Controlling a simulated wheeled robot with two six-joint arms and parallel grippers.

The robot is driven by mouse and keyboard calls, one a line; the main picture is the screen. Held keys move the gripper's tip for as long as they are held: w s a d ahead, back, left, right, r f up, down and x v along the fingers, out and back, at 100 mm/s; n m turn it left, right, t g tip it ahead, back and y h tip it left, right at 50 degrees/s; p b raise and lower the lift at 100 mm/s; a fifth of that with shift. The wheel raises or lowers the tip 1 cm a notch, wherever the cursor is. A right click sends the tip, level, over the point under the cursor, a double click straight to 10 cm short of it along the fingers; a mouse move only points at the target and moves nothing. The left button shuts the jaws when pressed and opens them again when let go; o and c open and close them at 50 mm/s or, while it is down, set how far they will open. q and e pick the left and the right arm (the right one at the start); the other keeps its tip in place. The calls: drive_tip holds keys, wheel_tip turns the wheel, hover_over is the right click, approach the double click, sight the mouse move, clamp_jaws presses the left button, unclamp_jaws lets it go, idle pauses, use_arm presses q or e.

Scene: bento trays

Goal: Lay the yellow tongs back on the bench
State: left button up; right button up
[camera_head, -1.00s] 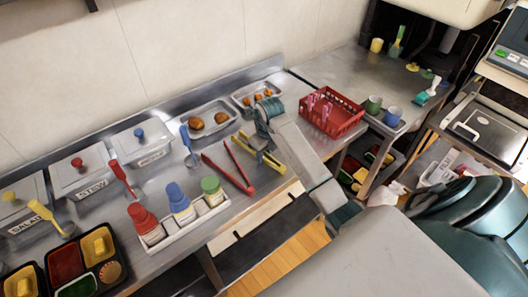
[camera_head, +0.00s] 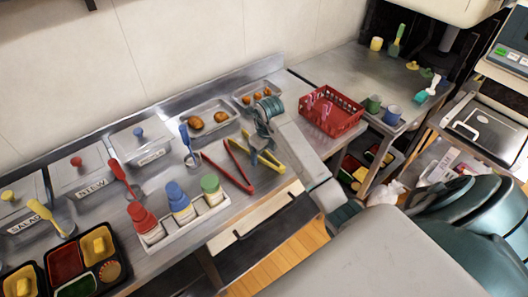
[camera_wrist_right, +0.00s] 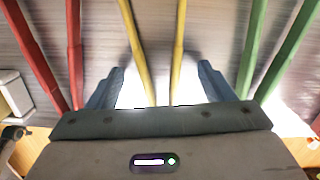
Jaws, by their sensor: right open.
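The yellow tongs (camera_head: 277,163) lie on the steel bench, to the right of the red tongs (camera_head: 240,180). My right gripper (camera_head: 262,154) is directly over them and partly hides them in the head view. In the right wrist view the yellow tongs (camera_wrist_right: 179,55) run between the spread fingers of my right gripper (camera_wrist_right: 158,72), with a gap on each side. The gripper is open and empty. Red tongs (camera_wrist_right: 74,50) lie left of it there and green tongs (camera_wrist_right: 252,50) right of it. My left gripper is out of view.
A sauce bottle rack (camera_head: 210,218) stands in front and left. Metal food trays (camera_head: 213,130) line the back. A red basket (camera_head: 347,121) stands to the right, beyond my right arm. The bench front edge runs close to the tongs.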

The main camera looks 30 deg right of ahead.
drive_tip(key=shift+r, duration=0.1)
drive_tip(key=r+b, duration=0.1)
drive_tip(key=r, duration=0.4)
drive_tip(key=shift+s+d+r+b, duration=0.1)
drive_tip(key=shift+s+r+b, duration=0.1)
drive_tip(key=shift+b, duration=0.2)
drive_tip(key=shift+s+r+p, duration=0.2)
drive_tip(key=shift+r+p, duration=1.05)
drive_tip(key=shift+r, duration=0.05)
drive_tip(key=shift+s+r+p, duration=0.15)
drive_tip(key=shift+r+p, duration=1.05)
drive_tip(key=shift+r, duration=0.1)
